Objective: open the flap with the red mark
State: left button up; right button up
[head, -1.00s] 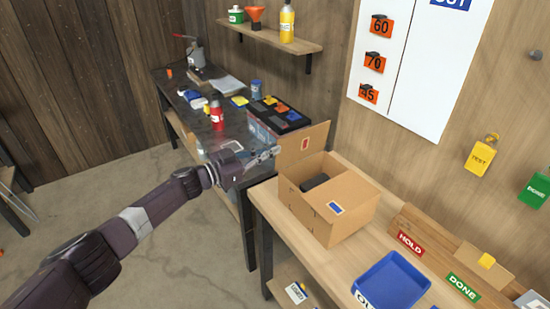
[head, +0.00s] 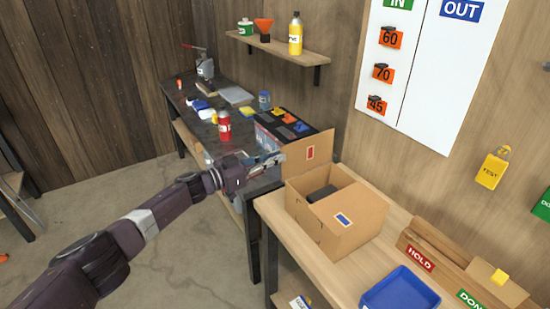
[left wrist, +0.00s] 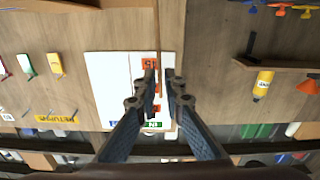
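A cardboard box (head: 322,231) stands on the wooden bench. Its flap with the red mark (head: 294,163) stands upright at the box's far left side, and the opening beside it shows a dark object (head: 321,193) inside. The flap with the blue mark (head: 362,206) lies flat over the right part of the box. My left gripper (head: 279,157) is at the left edge of the red-marked flap; I cannot tell if they touch. The right gripper is not in view.
A dark bench (head: 207,113) with a red bottle (head: 224,126) and a bin (head: 268,136) lies behind my left gripper. A blue tray (head: 401,291) and a wooden rack (head: 440,262) stand right of the box. A shelf (head: 285,50) hangs above.

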pick_arm(q)
jog(key=shift+o, duration=1)
jog(key=v, duration=1.2)
